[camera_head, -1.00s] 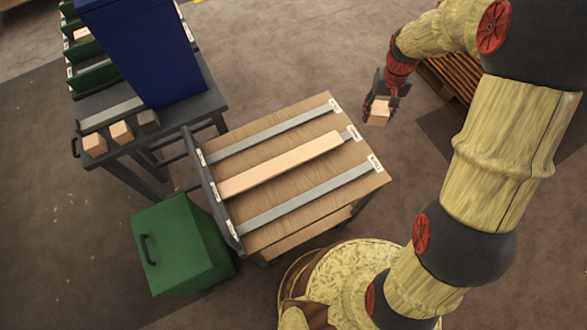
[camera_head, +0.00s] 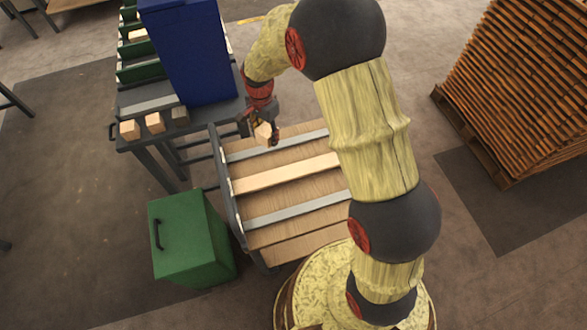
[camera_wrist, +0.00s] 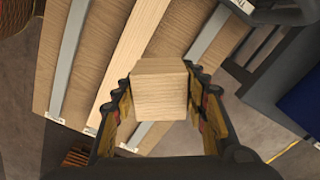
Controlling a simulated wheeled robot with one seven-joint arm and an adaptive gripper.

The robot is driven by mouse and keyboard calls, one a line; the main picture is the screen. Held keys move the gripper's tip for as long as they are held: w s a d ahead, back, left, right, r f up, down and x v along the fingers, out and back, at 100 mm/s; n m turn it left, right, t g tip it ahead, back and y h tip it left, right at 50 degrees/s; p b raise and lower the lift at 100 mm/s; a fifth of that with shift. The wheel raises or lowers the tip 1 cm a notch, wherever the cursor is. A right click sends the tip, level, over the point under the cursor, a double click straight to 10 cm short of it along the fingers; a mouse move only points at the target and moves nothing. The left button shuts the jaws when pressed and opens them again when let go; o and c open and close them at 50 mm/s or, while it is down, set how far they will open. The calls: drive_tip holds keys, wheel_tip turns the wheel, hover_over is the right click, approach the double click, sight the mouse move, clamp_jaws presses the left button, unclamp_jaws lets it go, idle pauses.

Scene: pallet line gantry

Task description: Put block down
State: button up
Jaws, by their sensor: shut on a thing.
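A light wooden block (camera_head: 263,131) is held in my gripper (camera_head: 262,136), above the far edge of the wooden worktable (camera_head: 284,233). In the wrist view the block (camera_wrist: 161,96) sits between both fingers of my gripper (camera_wrist: 163,110), which are shut on its sides. The worktable top lies below the block there, apart from it. A long pale wooden plank (camera_head: 285,174) lies across the table, between two grey metal strips.
A green box (camera_head: 192,240) stands on the floor. A pallet stack (camera_head: 520,90) is at the right.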

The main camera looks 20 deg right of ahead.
drive_tip(key=a+m, duration=0.4)
drive_tip(key=m, duration=0.2)
drive_tip(key=b, duration=0.1)
hover_over(295, 170)
drive_tip(key=f, duration=1)
drive_tip(key=shift+w+a, duration=0.2)
drive_tip(key=shift+a, duration=0.15)
drive_tip(key=f, duration=0.2)
drive_tip(key=f+b, duration=0.1)
drive_tip(key=shift+s+d+f, duration=0.25)
drive_tip(key=shift+s+d, duration=0.05)
drive_tip(key=shift+d, duration=0.1)
drive_tip(key=shift+f, duration=0.25)
drive_tip(key=shift+w+f, duration=0.1)
drive_tip(key=shift+f, duration=0.05)
drive_tip(key=o, duration=1.3)
drive_tip(key=shift+c, duration=0.2)
drive_tip(key=shift+o, duration=0.2)
